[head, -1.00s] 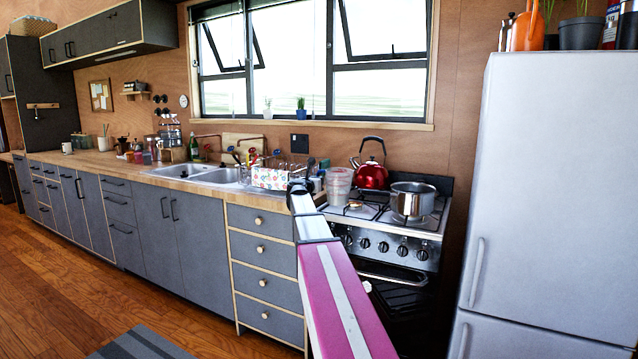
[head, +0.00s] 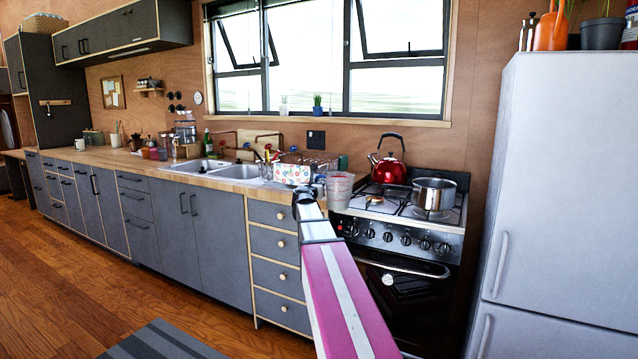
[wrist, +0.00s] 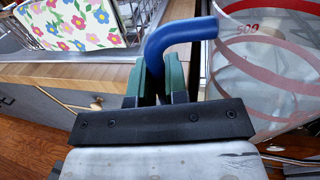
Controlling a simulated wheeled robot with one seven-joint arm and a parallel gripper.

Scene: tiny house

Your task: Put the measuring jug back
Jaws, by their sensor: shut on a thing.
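The measuring jug (head: 340,190) is clear, with red markings, and a blue handle (wrist: 180,35) shows in the wrist view. Its body (wrist: 262,65) fills the right of that view, with a red "500" on it. My gripper (wrist: 160,82), with green fingers, is shut on the blue handle. In the head view, the jug appears upright at the seam between the wooden counter (head: 150,166) and the stove (head: 400,215). I cannot tell whether its base touches anything; my arm partly hides the gripper there.
A flower-patterned item (head: 291,174) and dish rack (wrist: 20,45) stand left of the jug by the sink (head: 238,172). A red kettle (head: 389,170) and steel pot (head: 433,194) sit on the stove. A fridge (head: 560,200) stands right. The far-left counter has some free room.

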